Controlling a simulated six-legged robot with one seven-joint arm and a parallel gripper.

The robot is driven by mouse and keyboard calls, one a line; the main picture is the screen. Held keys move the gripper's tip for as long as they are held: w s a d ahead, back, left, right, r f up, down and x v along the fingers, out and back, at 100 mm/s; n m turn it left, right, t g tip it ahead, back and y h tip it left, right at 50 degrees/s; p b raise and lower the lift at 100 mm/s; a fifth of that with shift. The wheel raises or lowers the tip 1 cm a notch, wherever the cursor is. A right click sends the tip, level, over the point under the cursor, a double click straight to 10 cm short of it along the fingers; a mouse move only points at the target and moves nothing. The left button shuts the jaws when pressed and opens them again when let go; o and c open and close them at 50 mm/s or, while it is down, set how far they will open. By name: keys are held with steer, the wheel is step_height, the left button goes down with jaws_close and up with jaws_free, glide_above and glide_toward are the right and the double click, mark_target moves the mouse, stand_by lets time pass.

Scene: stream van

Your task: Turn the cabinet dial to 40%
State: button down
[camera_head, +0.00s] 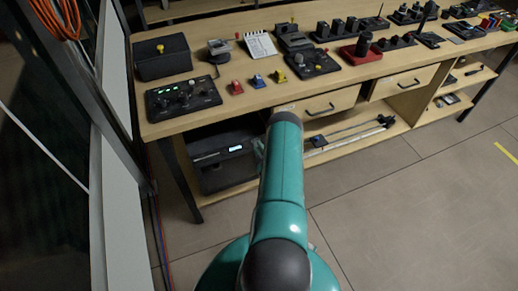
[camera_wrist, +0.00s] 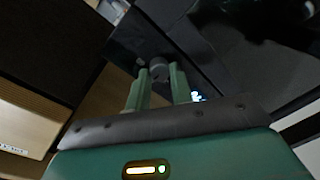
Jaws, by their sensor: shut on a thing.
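The black cabinet (camera_head: 222,160) stands on the lower shelf at the left end of the workbench, with a small lit display (camera_head: 236,148). Its figures are too small to read. In the wrist view the dark grey round dial (camera_wrist: 157,63) is on the cabinet's dark front panel. My gripper (camera_wrist: 158,74) has one green finger on each side of the dial and is shut on it. Part of the lit display (camera_wrist: 196,97) shows beside the right finger, mostly hidden. In the head view my teal arm hides the dial and most of my gripper.
The wooden bench top (camera_head: 222,117) above carries many control boxes, switches and knobs. Rods lie on the lower shelf (camera_head: 322,149). A dark frame and panel close off the left. The floor (camera_head: 400,215) at the right is clear.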

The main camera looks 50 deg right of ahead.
steer(key=shift+n, duration=1.8)
steer(key=c, duration=1.2)
jaws_free()
steer(key=shift+c, duration=0.2)
steer(key=v, duration=1.3)
steer(key=shift+s+a, duration=0.25)
steer(key=shift+a, duration=0.05)
